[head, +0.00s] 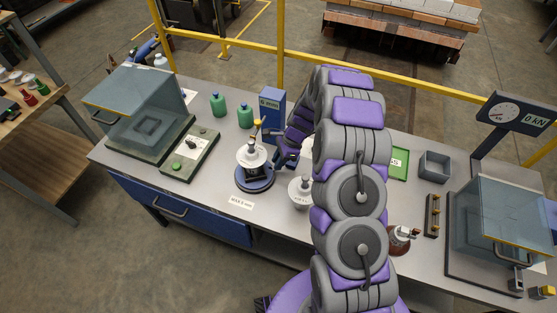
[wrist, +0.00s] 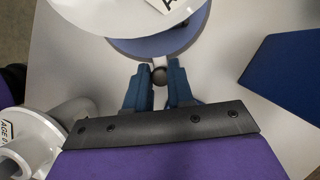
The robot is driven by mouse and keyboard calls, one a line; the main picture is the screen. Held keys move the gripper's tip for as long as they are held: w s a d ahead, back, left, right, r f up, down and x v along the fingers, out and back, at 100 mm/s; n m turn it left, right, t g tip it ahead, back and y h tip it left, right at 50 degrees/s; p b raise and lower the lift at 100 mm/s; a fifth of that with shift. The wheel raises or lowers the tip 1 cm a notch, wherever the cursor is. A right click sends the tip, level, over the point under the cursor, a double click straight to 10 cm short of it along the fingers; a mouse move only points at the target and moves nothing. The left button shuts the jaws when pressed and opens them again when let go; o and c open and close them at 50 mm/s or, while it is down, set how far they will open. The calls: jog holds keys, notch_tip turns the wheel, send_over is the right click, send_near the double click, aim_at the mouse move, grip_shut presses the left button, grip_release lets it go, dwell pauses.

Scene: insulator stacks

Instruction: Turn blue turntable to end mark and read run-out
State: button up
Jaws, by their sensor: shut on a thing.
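The blue turntable (head: 254,183) stands on the bench left of my arm, with a white insulator (head: 251,157) upright on it. In the wrist view the turntable's blue rim (wrist: 136,48) shows below the white disc of the insulator (wrist: 130,12). A run-out reading is not legible in either view.
A blue box (head: 271,108) stands behind the turntable, and a second white insulator (head: 300,190) stands to its right. A "MAX 5 mm" label (head: 241,202) lies in front. A glass-sided box (head: 140,105) and a switch panel (head: 190,153) are at the left.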

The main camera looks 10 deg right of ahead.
grip_shut()
jog(key=shift+s+r+m+p, duration=0.2)
jog(key=shift+s+m+p, duration=0.1)
jog(key=shift+p, duration=0.5)
jog(key=shift+s+f+p, duration=0.1)
jog(key=shift+f+p, duration=0.05)
jog(key=shift+p, duration=0.25)
jog(key=shift+t, duration=0.3)
jog(key=o, duration=0.7)
grip_release()
